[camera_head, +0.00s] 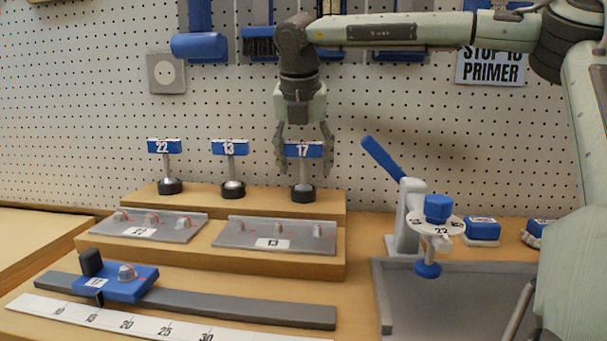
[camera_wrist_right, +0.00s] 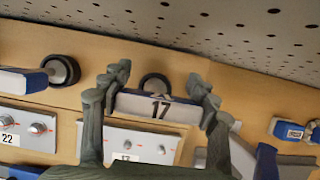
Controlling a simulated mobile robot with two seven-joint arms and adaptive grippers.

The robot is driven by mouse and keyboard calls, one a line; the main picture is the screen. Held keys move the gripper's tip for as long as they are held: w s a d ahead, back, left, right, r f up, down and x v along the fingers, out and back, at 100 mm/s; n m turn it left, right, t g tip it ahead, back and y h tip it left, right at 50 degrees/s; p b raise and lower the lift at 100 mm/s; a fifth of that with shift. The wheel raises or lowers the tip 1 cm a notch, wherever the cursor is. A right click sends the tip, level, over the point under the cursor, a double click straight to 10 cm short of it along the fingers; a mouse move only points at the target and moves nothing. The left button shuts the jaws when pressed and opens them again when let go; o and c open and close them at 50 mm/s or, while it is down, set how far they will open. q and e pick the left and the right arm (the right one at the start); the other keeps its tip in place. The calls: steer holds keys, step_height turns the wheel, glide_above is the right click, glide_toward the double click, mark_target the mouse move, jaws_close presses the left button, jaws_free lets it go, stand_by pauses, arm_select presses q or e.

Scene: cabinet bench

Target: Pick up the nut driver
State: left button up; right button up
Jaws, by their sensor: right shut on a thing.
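The nut driver marked 17 (camera_head: 303,171) stands upright on the upper wooden step, its dark round base appearing to rest there. Its blue and white top block also shows in the right wrist view (camera_wrist_right: 150,106). My right gripper (camera_head: 304,160) points down from above and is shut on this block, one finger at each end. Two similar nut drivers, marked 13 (camera_head: 231,170) and 22 (camera_head: 167,168), stand to its left on the same step. My left gripper is not in view.
Grey plates with small knobs, marked 13 (camera_head: 245,238) and another (camera_head: 125,228), lie on the lower step. A white stand with a blue lever (camera_head: 405,215) and a grey tray (camera_head: 378,300) are at right. A pegboard (camera_head: 90,90) rises behind.

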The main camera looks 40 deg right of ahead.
mark_target(304, 144)
steer(key=c, duration=0.4)
steer(key=shift+c, duration=0.3)
steer(key=shift+r, duration=0.1)
